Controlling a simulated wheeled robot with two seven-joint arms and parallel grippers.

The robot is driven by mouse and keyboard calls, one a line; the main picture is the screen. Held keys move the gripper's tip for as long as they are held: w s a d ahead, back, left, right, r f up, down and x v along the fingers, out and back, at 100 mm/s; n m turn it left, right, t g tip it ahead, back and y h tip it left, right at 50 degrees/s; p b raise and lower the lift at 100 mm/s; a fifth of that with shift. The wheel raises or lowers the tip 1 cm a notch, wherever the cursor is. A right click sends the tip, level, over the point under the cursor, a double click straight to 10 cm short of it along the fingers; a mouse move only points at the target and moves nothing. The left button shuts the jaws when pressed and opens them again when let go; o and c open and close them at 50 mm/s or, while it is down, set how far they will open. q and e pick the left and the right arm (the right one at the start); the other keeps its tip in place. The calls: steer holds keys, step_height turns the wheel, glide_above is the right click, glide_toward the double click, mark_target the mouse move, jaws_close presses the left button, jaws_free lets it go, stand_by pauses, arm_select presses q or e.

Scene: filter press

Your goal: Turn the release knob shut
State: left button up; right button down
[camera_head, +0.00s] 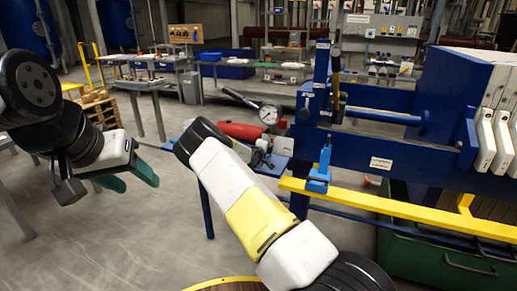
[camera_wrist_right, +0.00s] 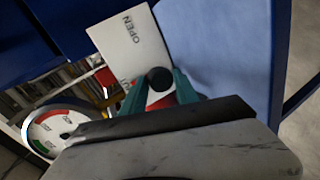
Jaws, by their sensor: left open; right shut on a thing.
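The release knob (camera_wrist_right: 160,79) shows in the right wrist view as a dark round end with red parts just below it. A pale plate (camera_wrist_right: 131,42) behind it reads OPEN; a second word lower down is mostly hidden. My right gripper (camera_wrist_right: 160,92) has its green fingers on both sides of the knob and is shut on it. In the head view my right forearm reaches up from the bottom, and I cannot clearly make out the knob or fingers there. My left gripper (camera_head: 129,178) hangs at the left in the head view, open and empty, far from the knob.
A pressure gauge (camera_head: 269,114) stands near a red cylinder (camera_head: 240,131); the gauge also shows in the right wrist view (camera_wrist_right: 48,129). The blue press frame (camera_head: 350,150) and a yellow rail (camera_head: 400,207) fill the right side. The floor below my left gripper is clear.

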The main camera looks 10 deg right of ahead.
stand_by(0.6)
steer(key=c, duration=1.2)
jaws_free()
steer(key=shift+s+r, duration=0.1)
